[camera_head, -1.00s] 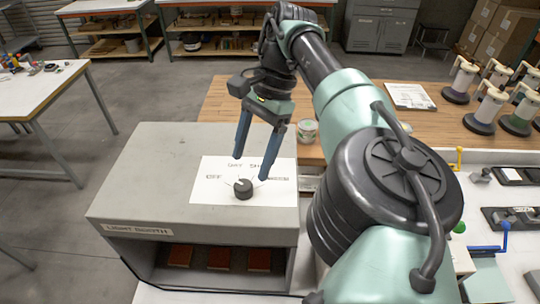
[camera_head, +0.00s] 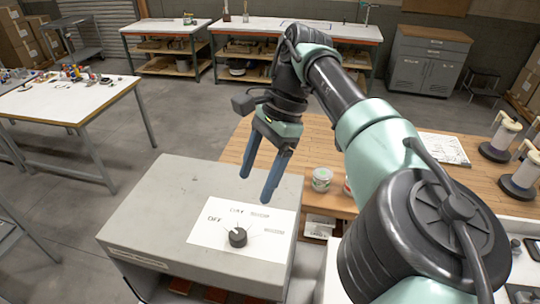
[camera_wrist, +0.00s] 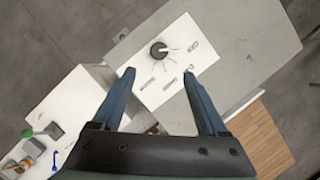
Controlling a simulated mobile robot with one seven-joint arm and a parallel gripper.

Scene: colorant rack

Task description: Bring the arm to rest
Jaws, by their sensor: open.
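My gripper (camera_head: 257,184) is open and empty, its two blue fingers pointing down above the grey light booth (camera_head: 160,208). Below it on the booth's top is a white label plate (camera_head: 206,232) with a black rotary knob (camera_head: 238,237). A gap shows between the fingers and the knob. In the wrist view, the knob (camera_wrist: 158,49) is beyond the fingertips, with nothing between the fingers of my gripper (camera_wrist: 160,72). The plate shows the word OFF; its other marks are too small to read with certainty.
A wooden counter (camera_head: 430,180) behind the booth holds a small can (camera_head: 321,180) and several white-topped dispensers (camera_head: 500,138). A white worktable (camera_head: 62,100) stands at the left. Shelved benches and a grey cabinet (camera_head: 425,62) line the back. Open floor lies between.

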